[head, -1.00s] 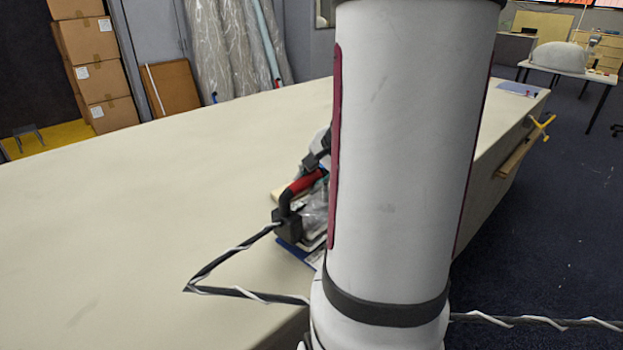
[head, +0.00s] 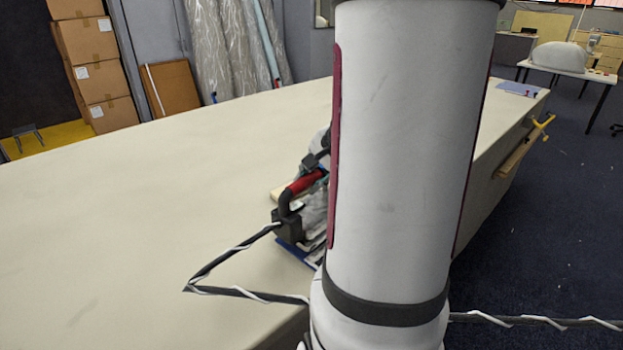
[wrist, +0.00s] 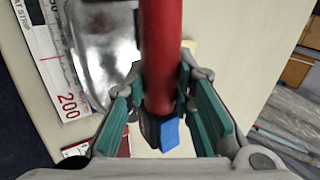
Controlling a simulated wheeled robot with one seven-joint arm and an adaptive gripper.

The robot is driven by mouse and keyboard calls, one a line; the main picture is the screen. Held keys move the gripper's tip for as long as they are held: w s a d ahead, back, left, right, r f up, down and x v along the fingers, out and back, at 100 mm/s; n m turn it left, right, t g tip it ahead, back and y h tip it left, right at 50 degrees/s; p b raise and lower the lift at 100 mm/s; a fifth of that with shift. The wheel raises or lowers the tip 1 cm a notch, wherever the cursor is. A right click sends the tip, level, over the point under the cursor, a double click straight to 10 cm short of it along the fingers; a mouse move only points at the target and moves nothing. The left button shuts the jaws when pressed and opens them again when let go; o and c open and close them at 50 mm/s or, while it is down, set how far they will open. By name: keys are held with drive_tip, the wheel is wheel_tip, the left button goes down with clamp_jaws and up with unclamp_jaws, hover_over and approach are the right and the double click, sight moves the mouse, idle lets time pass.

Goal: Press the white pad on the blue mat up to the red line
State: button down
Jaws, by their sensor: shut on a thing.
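My gripper (wrist: 160,88) is shut on the red handle (wrist: 160,45) of a tool, with teal finger pads on both sides. The handle (head: 305,184) has dark ends and also shows in the head view. Beside it in the wrist view is a rounded shiny silver body (wrist: 102,45). A white printed strip (wrist: 48,50) with a red line across it and a red "200" lies left of that body. A blue edge (head: 288,254), apparently the mat, shows under the tool in the head view. I cannot make out the white pad; my arm and the tool hide much of that spot.
A dark and white twisted cable (head: 215,265) runs from the tool over the table's near edge. The long pale table (head: 130,210) is clear to the left. Cardboard boxes (head: 95,60) stand behind.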

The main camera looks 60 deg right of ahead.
drive_tip(key=shift+r+p, duration=2.95)
drive_tip(key=shift+r, duration=0.65)
wheel_tip(320, 180, up, 6)
drive_tip(key=p, duration=0.5)
drive_tip(key=shift+w, duration=0.15)
